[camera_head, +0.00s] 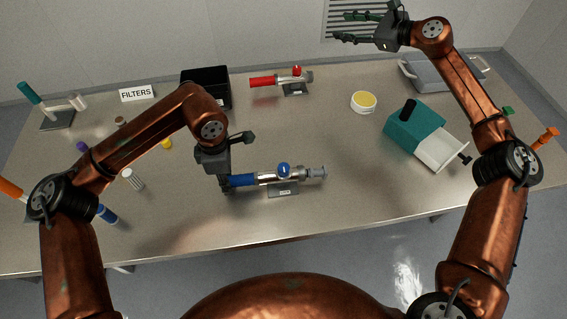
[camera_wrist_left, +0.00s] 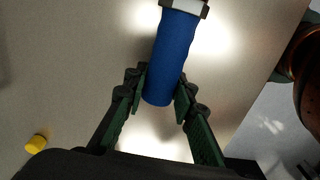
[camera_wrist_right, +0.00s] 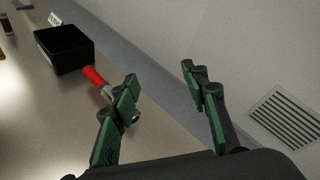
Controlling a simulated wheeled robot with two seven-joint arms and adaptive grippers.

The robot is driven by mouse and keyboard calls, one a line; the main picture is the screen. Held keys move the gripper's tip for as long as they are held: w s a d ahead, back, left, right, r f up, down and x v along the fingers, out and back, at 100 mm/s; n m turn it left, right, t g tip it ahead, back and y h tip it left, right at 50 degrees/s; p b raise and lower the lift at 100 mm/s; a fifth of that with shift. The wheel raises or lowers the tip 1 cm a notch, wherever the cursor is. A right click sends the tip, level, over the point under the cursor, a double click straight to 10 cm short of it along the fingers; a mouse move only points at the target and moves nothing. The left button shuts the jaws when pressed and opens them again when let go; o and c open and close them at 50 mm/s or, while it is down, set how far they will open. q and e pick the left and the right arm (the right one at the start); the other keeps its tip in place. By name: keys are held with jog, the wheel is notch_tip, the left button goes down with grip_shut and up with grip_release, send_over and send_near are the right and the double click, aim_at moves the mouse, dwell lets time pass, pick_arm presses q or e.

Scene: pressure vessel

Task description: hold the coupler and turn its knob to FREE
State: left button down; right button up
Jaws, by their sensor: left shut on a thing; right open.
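A coupler with a blue handle (camera_head: 242,180), a metal body and a blue round knob (camera_head: 284,170) lies on the table in front of me. A small dark label plate (camera_head: 283,190) is beside it; its lettering is too small to read. My left gripper (camera_head: 226,186) is shut on the blue handle near its end. In the left wrist view the green fingers are on both sides of the blue handle (camera_wrist_left: 173,55). My right gripper (camera_head: 352,27) is open and empty, raised high near the back wall. A similar coupler with a red handle (camera_head: 262,82) and red knob lies further back.
A black bin (camera_head: 207,84), a FILTERS sign (camera_head: 137,93) and a yellow-topped round container (camera_head: 364,101) stand behind. A teal box (camera_head: 416,124) with a white part is at right, a grey tray (camera_head: 428,72) behind it. The table right of the blue coupler is clear.

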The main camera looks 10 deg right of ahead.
jog(key=s+a+n+g+y, duration=0.1)
jog(key=s+a+n+g, duration=0.15)
jog(key=a, duration=0.45)
jog(key=s+a+n+g, duration=0.2)
jog(key=s+a, duration=0.2)
jog(key=a, duration=0.4)
jog(key=n+g+h, duration=0.7)
jog(key=n+h, duration=0.3)
send_over(283, 167)
notch_tip(283, 167, down, 6)
notch_tip(283, 167, down, 12)
jog(key=shift+r, duration=0.15)
grip_shut()
